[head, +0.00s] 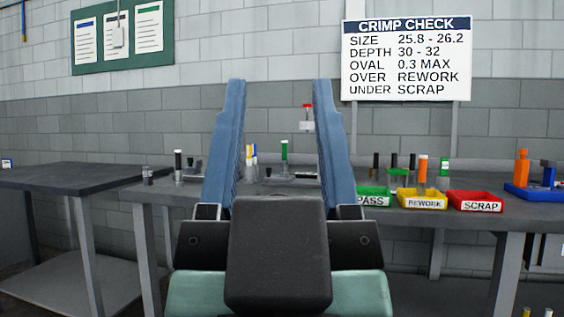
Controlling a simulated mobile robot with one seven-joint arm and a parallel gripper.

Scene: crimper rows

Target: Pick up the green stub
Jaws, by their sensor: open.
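My gripper (280,86) is open, with its two blue fingers raised and spread apart in the foreground. A slim upright piece with a green top (284,149) shows in the gap between the fingers, standing on the workbench beyond them. It is apart from both fingers, and nothing is held between them. I cannot tell from this view which of these is the green stub.
The workbench (480,218) carries a green PASS bin (373,196), a yellow REWORK bin (421,199) and a red SCRAP bin (475,201). An orange-topped piece (423,168) stands by the yellow bin. A black-topped piece (178,162) stands left. A dark table (70,174) is at far left.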

